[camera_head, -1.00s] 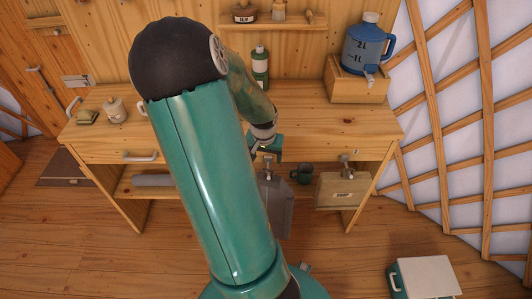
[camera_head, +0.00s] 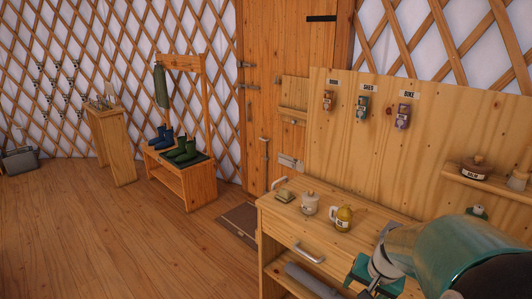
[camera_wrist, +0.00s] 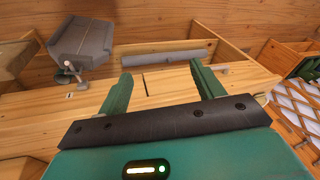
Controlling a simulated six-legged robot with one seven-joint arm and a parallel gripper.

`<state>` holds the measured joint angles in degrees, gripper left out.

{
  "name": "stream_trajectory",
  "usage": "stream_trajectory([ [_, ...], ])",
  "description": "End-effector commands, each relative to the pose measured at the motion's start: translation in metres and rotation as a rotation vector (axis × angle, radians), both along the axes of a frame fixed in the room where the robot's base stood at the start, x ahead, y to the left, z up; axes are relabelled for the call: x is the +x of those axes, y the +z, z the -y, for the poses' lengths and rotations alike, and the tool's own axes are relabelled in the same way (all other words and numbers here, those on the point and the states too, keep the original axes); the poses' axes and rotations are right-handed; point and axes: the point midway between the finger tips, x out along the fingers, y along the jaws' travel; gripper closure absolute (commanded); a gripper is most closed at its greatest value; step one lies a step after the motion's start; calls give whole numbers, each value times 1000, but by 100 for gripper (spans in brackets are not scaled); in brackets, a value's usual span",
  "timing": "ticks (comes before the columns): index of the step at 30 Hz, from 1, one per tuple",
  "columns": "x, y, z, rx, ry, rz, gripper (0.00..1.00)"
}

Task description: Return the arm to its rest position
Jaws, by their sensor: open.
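My arm reaches in from the lower right of the head view, with its teal forearm in front of the wooden workbench (camera_head: 335,250). My gripper (camera_head: 362,282) is by the bench's front edge, partly cut off by the bottom of the picture. In the wrist view my gripper (camera_wrist: 160,78) has its two green fingers spread wide apart, with nothing between them. The light wood of the bench shows just beyond the fingers. A grey roll (camera_wrist: 160,58) lies on a shelf farther off, apart from the fingers.
Labelled key tags (camera_head: 362,108) hang on the back panel. The floor (camera_head: 110,235) at left is clear.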

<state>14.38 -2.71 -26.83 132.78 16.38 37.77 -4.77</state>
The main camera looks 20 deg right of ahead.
Motion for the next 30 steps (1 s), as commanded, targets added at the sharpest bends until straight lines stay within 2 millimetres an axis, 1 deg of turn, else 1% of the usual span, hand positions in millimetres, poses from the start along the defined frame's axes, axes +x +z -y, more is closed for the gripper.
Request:
stream_trajectory([
  [1, 7, 17, -25, -6, 74, 27, 33],
  [4, 11, 43, -69, -26, 210, 62, 33],
  [5, 11, 51, -82, -35, 250, 71, 33],
  [6, 9, 61, -100, -48, 303, 83, 33],
  [7, 7, 68, -112, -60, 342, 92, 33],
  [9, 1, 84, -139, -93, 433, 111, 33],
  [12, -13, 104, -175, -151, 553, 138, 33],
  [15, -30, 120, -204, -219, 659, 159, 33],
  [18, -45, 130, -223, -277, 732, 174, 33],
  [21, -54, 134, -233, -313, 771, 180, 33],
  [24, -58, 135, -236, -328, 784, 181, 33],
  [30, -57, 135, -236, -327, 784, 180, 33],
])
